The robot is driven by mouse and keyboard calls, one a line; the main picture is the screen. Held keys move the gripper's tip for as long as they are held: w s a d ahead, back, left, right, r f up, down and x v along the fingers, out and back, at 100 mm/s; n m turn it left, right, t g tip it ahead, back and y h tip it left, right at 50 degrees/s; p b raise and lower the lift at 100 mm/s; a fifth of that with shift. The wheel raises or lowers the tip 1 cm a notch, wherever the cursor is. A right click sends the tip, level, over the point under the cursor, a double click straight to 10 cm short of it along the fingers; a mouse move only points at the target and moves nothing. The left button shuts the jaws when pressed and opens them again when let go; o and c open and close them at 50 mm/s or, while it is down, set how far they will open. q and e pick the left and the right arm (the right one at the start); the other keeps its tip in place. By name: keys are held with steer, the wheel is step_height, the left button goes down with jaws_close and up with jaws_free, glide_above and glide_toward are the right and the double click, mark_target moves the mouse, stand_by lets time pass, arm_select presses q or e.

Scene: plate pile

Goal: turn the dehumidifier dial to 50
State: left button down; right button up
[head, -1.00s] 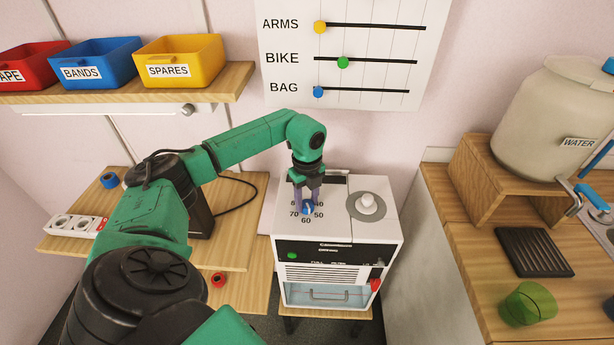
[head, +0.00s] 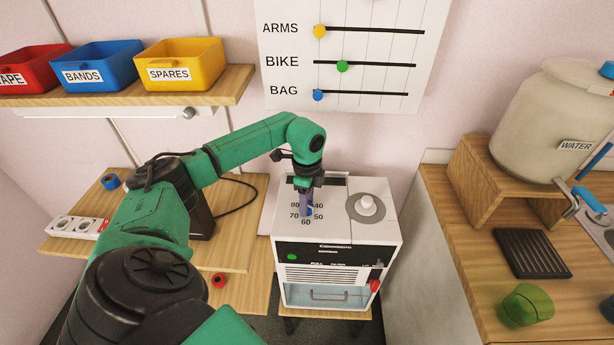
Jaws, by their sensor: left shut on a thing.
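The white dehumidifier (head: 345,238) stands on a low wooden stand in the middle. On its top is a small blue dial (head: 308,212) ringed by the numbers 80, 70, 60, 50 and 40. My left gripper (head: 306,205) points straight down at the dial and is shut on it. The fingers are seen nearly edge-on and cover most of the dial, so I cannot tell where its pointer stands. My right gripper is out of view.
A white knob (head: 367,205) on a grey disc sits right of the dial. A red lever (head: 375,285) is on the dehumidifier's front right. A wooden desk (head: 235,255) is at left.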

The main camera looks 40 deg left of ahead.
arm_select(q)
steer(key=shift+w+a+r, duration=0.1)
steer(key=shift+w+r, duration=0.1)
steer(key=shift+c, duration=2.4)
jaws_free()
steer(key=shift+o, duration=0.6)
steer(key=shift+s+f, duration=0.1)
steer(key=shift+s, duration=0.05)
step_height(320, 180, up, 15)
steer(key=b, duration=0.2)
steer(key=shift+f, duration=0.2)
